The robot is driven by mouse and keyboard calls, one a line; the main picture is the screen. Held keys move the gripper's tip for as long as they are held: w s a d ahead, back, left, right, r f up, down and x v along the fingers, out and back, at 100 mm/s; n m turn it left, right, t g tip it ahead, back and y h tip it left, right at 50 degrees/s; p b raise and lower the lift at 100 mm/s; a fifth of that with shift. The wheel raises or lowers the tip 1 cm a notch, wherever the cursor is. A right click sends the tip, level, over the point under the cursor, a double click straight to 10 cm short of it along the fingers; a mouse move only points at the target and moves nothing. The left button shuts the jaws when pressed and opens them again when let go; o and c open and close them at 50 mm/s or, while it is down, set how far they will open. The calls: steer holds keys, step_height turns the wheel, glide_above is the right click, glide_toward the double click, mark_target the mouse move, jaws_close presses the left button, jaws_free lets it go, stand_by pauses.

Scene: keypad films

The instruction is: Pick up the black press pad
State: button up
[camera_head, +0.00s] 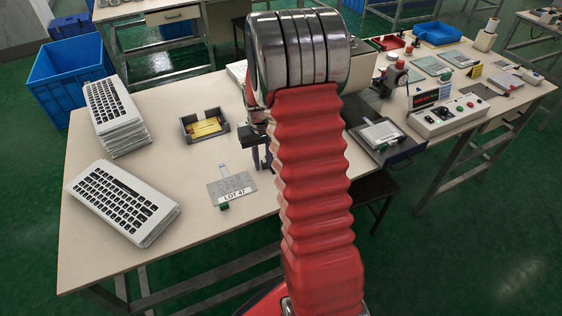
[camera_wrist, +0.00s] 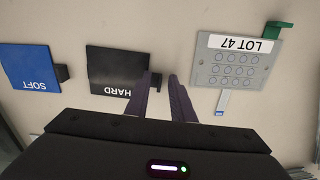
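The black press pad (camera_wrist: 116,68), marked HARD, lies flat on the table in the wrist view, left of centre. A small dark grip block shows at its right edge. My gripper (camera_wrist: 163,78) is open and empty, its two dark purple fingers apart, with their tips close to that block. I cannot tell whether they touch it or stay above it. In the head view my gripper (camera_head: 261,158) hangs over the table, left of my red arm. The black pad is not visible there, apparently hidden behind my arm and gripper.
A blue pad (camera_wrist: 27,68) marked SOFT lies left of the black one. A grey keypad film (camera_wrist: 236,70) labelled LOT 47, with a green tab, lies to the right. Keyboard stacks (camera_head: 122,203) and a dark tray (camera_head: 205,125) stand on the table's left part.

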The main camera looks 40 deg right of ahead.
jaws_close()
steer(key=shift+r, duration=0.1)
stand_by(0.3)
step_height(320, 180, up, 10)
stand_by(0.5)
steer(key=shift+a, duration=0.1)
stand_by(0.4)
steer(key=w+a+f+n, duration=0.1)
steer(key=w+a+n, duration=0.1)
steer(key=a, duration=0.9)
steer(key=w+a+f+n, duration=0.1)
steer(key=w+a, duration=0.4)
steer(key=a, duration=0.7)
steer(key=shift+a+f+n, duration=0.3)
steer(key=shift+n, duration=0.1)
steer(key=shift+s, duration=0.15)
